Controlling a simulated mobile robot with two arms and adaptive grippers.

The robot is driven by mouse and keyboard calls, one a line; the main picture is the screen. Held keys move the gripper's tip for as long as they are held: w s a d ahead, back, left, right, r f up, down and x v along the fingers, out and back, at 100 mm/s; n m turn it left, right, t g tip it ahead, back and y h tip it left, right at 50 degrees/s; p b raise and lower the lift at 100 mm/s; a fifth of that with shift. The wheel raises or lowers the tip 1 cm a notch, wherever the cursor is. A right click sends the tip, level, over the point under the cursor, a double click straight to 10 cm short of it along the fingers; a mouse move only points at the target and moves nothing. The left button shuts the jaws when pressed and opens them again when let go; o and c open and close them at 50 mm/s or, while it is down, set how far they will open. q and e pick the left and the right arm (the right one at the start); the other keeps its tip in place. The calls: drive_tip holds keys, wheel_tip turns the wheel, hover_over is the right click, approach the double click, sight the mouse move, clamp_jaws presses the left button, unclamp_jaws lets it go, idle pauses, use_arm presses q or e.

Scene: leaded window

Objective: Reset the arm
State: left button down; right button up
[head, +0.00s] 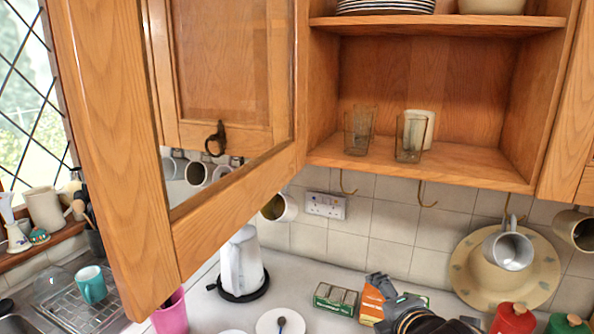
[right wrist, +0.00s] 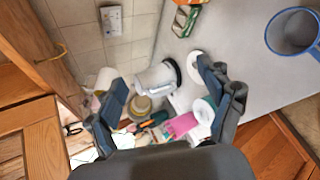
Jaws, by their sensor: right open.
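My right gripper (head: 398,300) is at the bottom of the head view, low over the worktop in front of the small boxes. In the right wrist view the two dark fingers of my right gripper (right wrist: 160,80) stand wide apart with nothing between them. My left gripper is not in view. An open wooden cabinet door (head: 120,150) with a glass pane fills the left of the head view. The open cabinet (head: 440,60) holds glasses (head: 415,138) on its lower shelf and a stack of plates (head: 385,6) above.
A white kettle (head: 242,262), a pink cup (head: 170,315), a green box (head: 335,299) and an orange box (head: 372,300) stand on the worktop (head: 205,300). A metal mug (head: 509,248) hangs before a large plate (head: 470,275). A blue mug (right wrist: 293,32) shows in the right wrist view.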

drive_tip(key=s+d+f+m+g, duration=0.3)
drive_tip(key=s+f+m+g, duration=0.1)
drive_tip(key=s+f+m, duration=0.75)
drive_tip(key=s+d+f+m+g, duration=0.35)
drive_tip(key=s+f+m, duration=0.45)
drive_tip(key=s+f, duration=0.7)
wheel_tip(320, 180, down, 29)
drive_tip(key=a+g+b, duration=0.1)
drive_tip(key=g+b, duration=0.1)
drive_tip(key=b, duration=0.3)
drive_tip(key=s+d+f+b, duration=0.1)
drive_tip(key=s+f+b, duration=0.1)
drive_tip(key=s+f, duration=0.6)
drive_tip(key=s+d+f+g+b, duration=0.1)
drive_tip(key=s+d+f+b, duration=0.1)
drive_tip(key=s+f, duration=0.7)
wheel_tip(320, 180, down, 5)
drive_tip(key=shift+s+f+h, duration=0.2)
drive_tip(key=shift+s+h, duration=0.1)
drive_tip(key=shift+h, duration=0.1)
